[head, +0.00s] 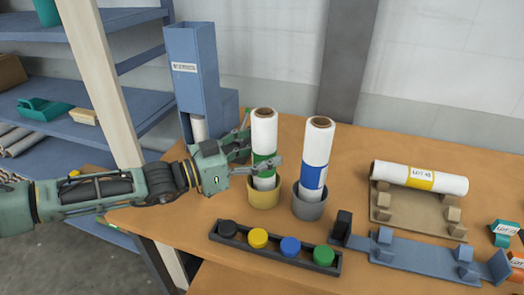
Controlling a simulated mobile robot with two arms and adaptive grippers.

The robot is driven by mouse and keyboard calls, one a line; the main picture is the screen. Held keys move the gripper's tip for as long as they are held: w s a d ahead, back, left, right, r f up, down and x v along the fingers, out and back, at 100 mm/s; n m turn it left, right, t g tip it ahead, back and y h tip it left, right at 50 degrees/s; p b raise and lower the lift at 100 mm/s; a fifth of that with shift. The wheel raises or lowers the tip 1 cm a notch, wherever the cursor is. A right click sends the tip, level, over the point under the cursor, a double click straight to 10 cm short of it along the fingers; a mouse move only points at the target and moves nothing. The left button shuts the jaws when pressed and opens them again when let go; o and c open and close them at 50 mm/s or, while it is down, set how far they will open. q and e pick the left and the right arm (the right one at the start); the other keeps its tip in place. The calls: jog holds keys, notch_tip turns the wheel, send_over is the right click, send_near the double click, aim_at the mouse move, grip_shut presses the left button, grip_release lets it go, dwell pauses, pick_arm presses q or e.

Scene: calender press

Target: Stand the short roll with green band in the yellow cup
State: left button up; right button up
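The short white roll with the green band (264,132) stands upright, its lower end inside the yellow cup (264,198). My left gripper (262,142) comes in from the left at the height of the green band. The front finger hides part of the roll. The gripper looks open; whether a finger touches the roll I cannot tell. My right gripper is not in view.
A taller roll with a blue band (317,155) stands in a grey cup (309,206) close at the right. A button strip (275,252) lies in front. A yellow-labelled roll (418,177) rests on a tan cradle (415,212), with a blue cradle (420,252) before it. A blue dispenser (195,75) stands behind.

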pick_arm(q)
jog(key=shift+f, duration=0.1)
jog(key=shift+s+a, duration=0.15)
jog(key=shift+a, duration=0.4)
jog(key=v, duration=1.1)
jog(key=shift+s, duration=0.1)
